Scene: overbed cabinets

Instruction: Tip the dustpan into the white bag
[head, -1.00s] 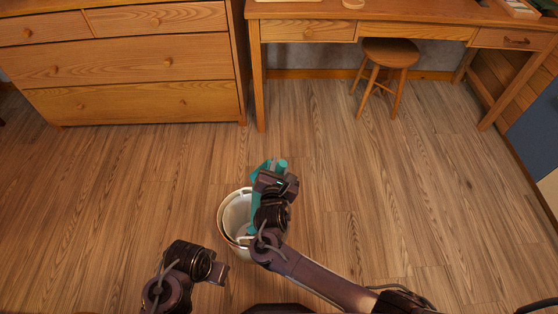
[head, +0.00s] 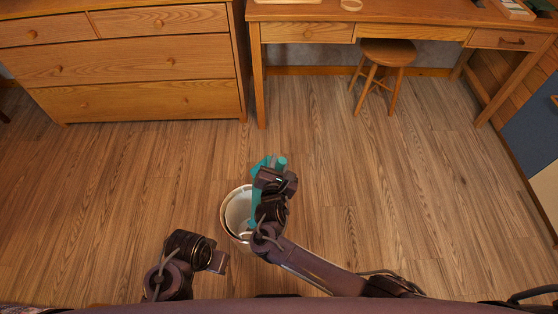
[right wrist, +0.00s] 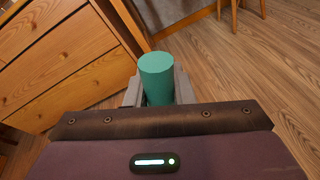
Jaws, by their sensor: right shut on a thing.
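The teal dustpan (head: 257,204) shows in the head view beside and partly under my right gripper (head: 272,174). Its handle (right wrist: 157,78) stands between the fingers in the right wrist view, and my right gripper is shut on it. The white bag (head: 237,212) lines a round bin on the floor, with its mouth facing up. The dustpan is over the right part of the bag's mouth and looks steeply tilted. My right arm hides part of the pan and bag. My left gripper (head: 219,262) is at the lower left, apart from the bin; its fingers are unclear.
A wooden chest of drawers (head: 140,65) stands at the back left. A wooden desk (head: 400,22) with a round stool (head: 386,52) stands at the back right. The wooden floor (head: 400,170) around the bin is clear.

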